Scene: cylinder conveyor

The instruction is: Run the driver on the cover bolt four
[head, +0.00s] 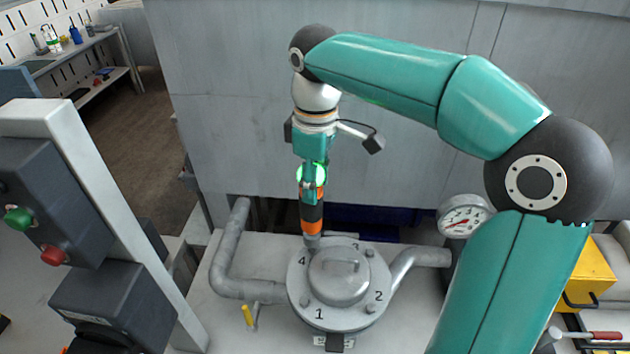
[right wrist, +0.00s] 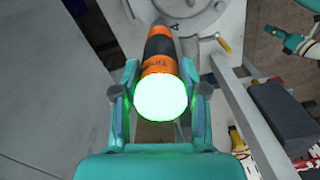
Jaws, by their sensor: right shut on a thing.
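My right gripper (head: 312,180) is shut on the driver (head: 312,217), an orange and black tool held upright with its top glowing green. The driver also shows between the fingers in the right wrist view (right wrist: 160,60), its end bright. Its lower tip reaches the far left rim of the round grey cover (head: 340,275), beside the painted 4. Bolt four is hidden under the tip; I cannot tell how well the tip sits on it. Other bolts show near 3 (head: 370,253), near 2 (head: 371,307) and near 1 (head: 305,300).
Grey pipes (head: 232,270) run from both sides of the cover. A pressure gauge (head: 464,216) stands at the right. A post with a green and a red button (head: 53,255) is at the left. A grey wall panel (head: 230,100) rises behind.

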